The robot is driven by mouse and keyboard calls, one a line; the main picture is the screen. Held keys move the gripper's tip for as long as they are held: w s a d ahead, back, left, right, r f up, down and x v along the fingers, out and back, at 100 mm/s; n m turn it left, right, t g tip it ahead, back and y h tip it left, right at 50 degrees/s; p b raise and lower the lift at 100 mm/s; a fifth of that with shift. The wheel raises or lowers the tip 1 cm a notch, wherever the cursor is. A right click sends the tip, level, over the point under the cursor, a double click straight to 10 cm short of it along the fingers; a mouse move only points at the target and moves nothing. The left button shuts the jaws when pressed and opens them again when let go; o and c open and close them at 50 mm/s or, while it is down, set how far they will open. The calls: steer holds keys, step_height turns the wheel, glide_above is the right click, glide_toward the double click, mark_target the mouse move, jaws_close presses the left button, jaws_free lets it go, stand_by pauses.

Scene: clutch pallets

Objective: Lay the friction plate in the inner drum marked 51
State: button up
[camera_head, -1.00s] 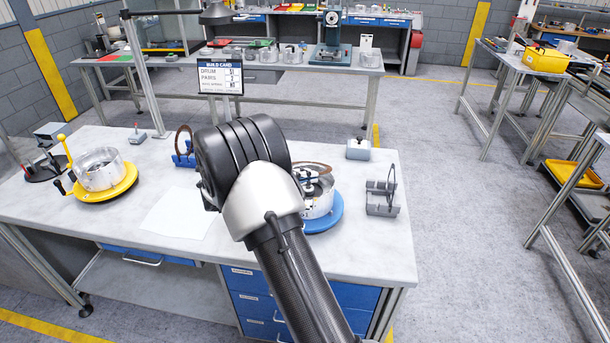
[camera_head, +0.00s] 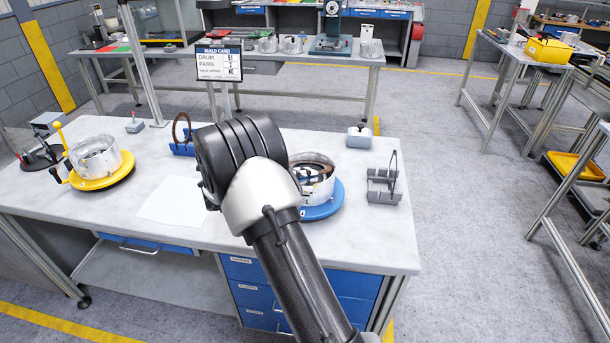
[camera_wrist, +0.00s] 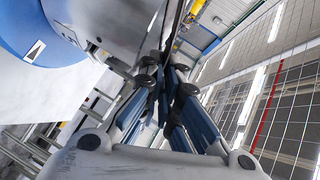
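A silvery drum (camera_head: 318,188) stands on a blue turntable (camera_head: 325,208) at the bench's right, partly behind my arm. In the wrist view its wall (camera_wrist: 115,25) and the blue turntable (camera_wrist: 30,35) fill the upper left. My gripper (camera_wrist: 160,88) is closed on a thin dark edge, which looks like the friction plate (camera_wrist: 178,28) seen edge-on, beside the drum's open side. In the head view a brown arc shows at the drum's mouth; its exact height is unclear. My fingers are hidden there. Another drum (camera_head: 95,157) sits on a yellow turntable (camera_head: 105,181). No drum marking is readable.
A build card (camera_head: 219,62) stands at the bench's back. A blue stand with a brown ring (camera_head: 182,130), a grey rack (camera_head: 384,185) and a small grey box (camera_head: 359,137) stand around the drum. White paper (camera_head: 172,200) lies left of my arm.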

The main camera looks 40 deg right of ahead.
steer(key=o, duration=0.5)
steer(key=shift+o, duration=0.2)
steer(key=shift+f, duration=0.3)
steer(key=shift+s+a+f+b, duration=0.1)
steer(key=shift+s+f+b, duration=0.05)
steer(key=shift+f+b, duration=0.3)
steer(key=p+v, duration=0.1)
steer(key=v, duration=0.5)
step_height(320, 180, up, 9)
steer(key=s+a+p, duration=0.1)
steer(key=p, duration=0.5)
steer(key=shift+a, duration=0.15)
steer(key=shift+r, duration=0.1)
